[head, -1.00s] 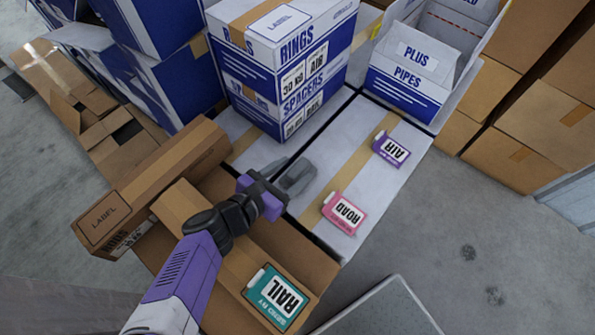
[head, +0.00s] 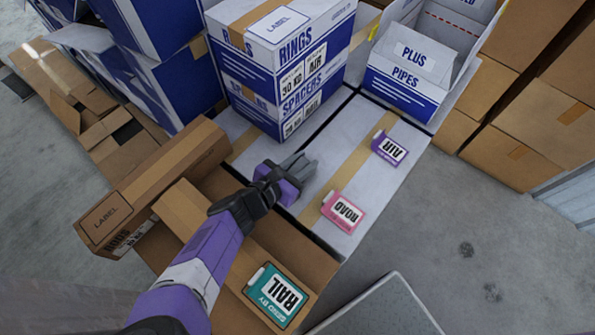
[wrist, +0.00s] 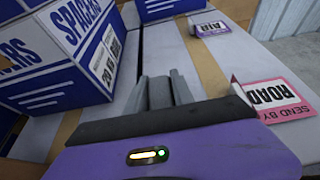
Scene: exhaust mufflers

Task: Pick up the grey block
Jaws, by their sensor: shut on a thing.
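Only a narrow part of the block shows there; the fingers and the gripper body hide the rest. In the head view the block is hard to tell from the grey fingers. I cannot tell whether it touches the carton top.
A pink ROAD box (head: 343,212) lies to the right of my gripper, and a purple AIR box (head: 390,149) lies farther back. A teal RAIL box (head: 273,296) is on brown cardboard in front. The RINGS and SPACERS boxes (head: 285,80) stand close behind.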

